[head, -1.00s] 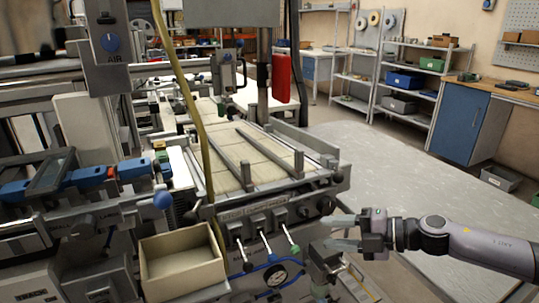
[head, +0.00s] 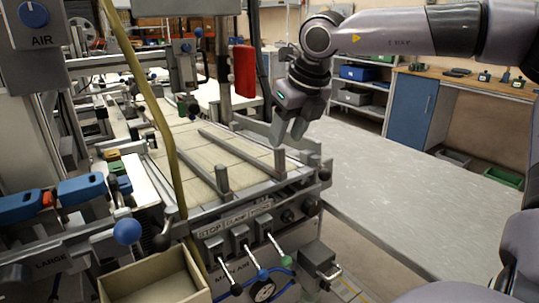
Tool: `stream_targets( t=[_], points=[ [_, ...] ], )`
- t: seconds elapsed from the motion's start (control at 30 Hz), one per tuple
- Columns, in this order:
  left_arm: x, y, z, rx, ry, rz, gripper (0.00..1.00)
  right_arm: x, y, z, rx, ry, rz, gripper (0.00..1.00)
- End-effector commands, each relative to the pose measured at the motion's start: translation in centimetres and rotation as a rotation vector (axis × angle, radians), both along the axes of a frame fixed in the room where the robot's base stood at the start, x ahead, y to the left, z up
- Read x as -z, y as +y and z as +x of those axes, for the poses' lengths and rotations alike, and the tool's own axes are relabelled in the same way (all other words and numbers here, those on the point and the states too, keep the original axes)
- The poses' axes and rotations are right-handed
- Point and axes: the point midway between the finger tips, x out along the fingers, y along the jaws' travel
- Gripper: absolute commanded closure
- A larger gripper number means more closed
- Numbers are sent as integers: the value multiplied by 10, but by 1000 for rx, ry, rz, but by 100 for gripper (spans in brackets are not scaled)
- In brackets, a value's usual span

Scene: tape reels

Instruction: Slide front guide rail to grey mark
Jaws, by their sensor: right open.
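Two grey guide rails lie lengthwise on the pale slatted bed of the conveyor (head: 178,134). The right-hand rail (head: 235,149) ends in an upright post (head: 279,160) at the near right edge. The left-hand rail (head: 196,169) ends in a similar post (head: 223,179). I cannot tell for sure which one is the front rail, and I cannot make out a grey mark. My right gripper (head: 289,132) is open and empty, pointing down, just above and beyond the right-hand rail's post, apparently not touching it. My left gripper is not in view.
A control panel with levers (head: 240,240) and a gauge fronts the conveyor. An empty tan box (head: 160,280) is at lower left. A yellow hose (head: 150,95) hangs in front of the bed. A bare grey table (head: 400,195) lies to the right.

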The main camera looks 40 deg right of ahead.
Motion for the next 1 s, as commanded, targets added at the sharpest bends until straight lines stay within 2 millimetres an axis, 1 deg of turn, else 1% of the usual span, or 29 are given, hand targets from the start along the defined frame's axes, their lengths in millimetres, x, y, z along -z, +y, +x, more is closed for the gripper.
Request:
stream_targets(
  t=[0.07,0.13,0.4,0.6,0.73,0.97,1.0],
  points=[
    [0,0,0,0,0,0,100,0,0,1,1,2,-17,55],
    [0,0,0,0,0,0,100,5,-1,3,2,3,-17,55],
    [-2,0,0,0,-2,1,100,42,-2,17,0,5,-14,55],
    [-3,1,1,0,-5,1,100,59,-3,25,0,1,-13,55],
    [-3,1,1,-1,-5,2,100,63,-3,27,0,0,-13,55],
    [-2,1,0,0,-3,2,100,63,-3,27,0,-1,-13,55],
    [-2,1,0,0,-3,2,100,63,-3,27,0,-1,-13,62]
  ],
)
